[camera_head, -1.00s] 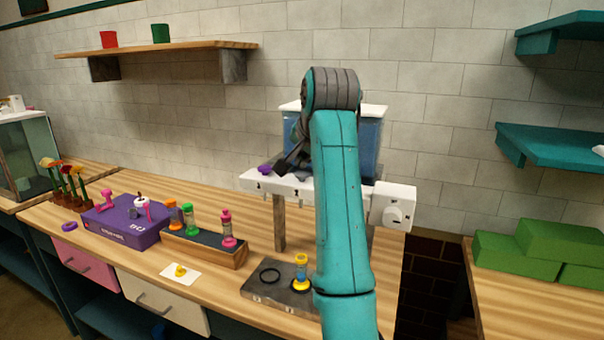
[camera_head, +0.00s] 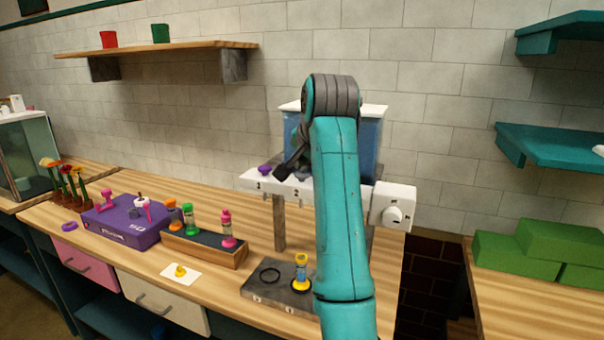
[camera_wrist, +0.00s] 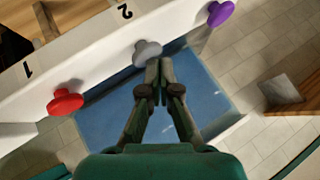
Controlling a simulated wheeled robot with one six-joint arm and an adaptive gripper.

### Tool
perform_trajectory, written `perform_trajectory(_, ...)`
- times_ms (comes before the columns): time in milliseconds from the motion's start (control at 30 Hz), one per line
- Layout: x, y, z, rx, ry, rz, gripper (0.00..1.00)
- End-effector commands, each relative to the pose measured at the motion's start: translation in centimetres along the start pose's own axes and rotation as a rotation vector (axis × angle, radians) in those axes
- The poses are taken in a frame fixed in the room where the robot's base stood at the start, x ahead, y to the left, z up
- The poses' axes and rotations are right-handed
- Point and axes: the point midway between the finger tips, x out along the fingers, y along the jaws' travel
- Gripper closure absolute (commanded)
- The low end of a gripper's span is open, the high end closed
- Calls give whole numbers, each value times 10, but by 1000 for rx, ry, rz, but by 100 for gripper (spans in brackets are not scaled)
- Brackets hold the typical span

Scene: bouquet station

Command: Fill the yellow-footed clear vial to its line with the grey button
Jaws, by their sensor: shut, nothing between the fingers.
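The clear vial with the yellow foot (camera_head: 302,274) stands upright on the dark grey plate (camera_head: 262,291) on the bench, left of my arm, with blue showing low inside it. Its fill line is too small to make out. The grey button (camera_wrist: 147,52) sits on the white ledge of the dispenser in the wrist view, between a red button and a purple button. My gripper (camera_wrist: 155,65) is shut and empty, its tips at the edge of the grey button. I cannot tell if they touch it. In the head view my gripper (camera_head: 280,176) hides the grey button.
The purple button (camera_wrist: 220,13) and red button (camera_wrist: 65,101) flank the grey one. The blue tank (camera_head: 369,145) stands behind my arm. A white box with a knob (camera_head: 393,213) is on the ledge's right. A wooden rack (camera_head: 205,249) holds several coloured vials.

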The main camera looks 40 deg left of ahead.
Motion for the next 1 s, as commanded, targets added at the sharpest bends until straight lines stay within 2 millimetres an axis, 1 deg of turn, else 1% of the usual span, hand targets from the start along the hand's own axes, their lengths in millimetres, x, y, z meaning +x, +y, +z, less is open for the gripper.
perform_trajectory(700, 6, 4, 4, 0, -2, 1, 100)
perform_trajectory(1000, 5, 4, 4, 0, -2, 1, 100)
